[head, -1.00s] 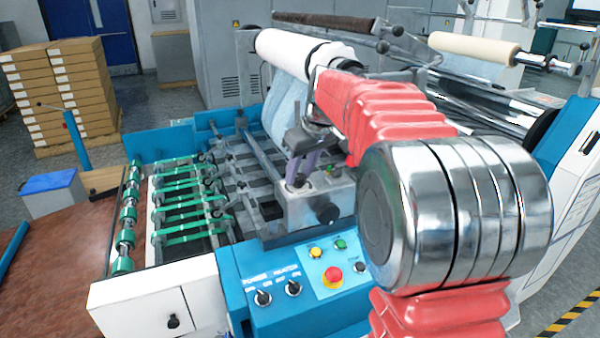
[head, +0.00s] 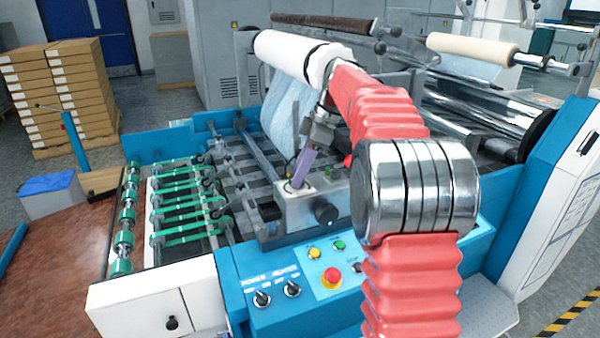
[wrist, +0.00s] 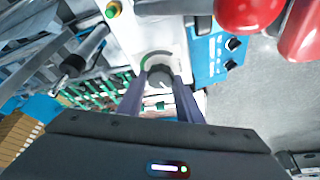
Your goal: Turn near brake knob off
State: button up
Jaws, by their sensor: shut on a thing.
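In the head view my gripper (head: 298,181) reaches down onto the top of the pale brake box (head: 297,213). The fingers hide the knob there, and I cannot read its pointer setting.
A black knob (head: 326,213) sits on the box's front face. Below it, the blue control panel (head: 262,322) carries a red button (head: 331,278) and two black switches. Green-belted rollers (head: 185,224) lie left of the box. A white roll (head: 300,57) hangs behind.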

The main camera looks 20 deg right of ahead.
jog(key=shift+w+d+n+g, duration=0.15)
jog(key=shift+n+g, duration=0.35)
jog(key=shift+n, duration=0.9)
jog(key=o, duration=1)
jog(key=shift+o, duration=0.2)
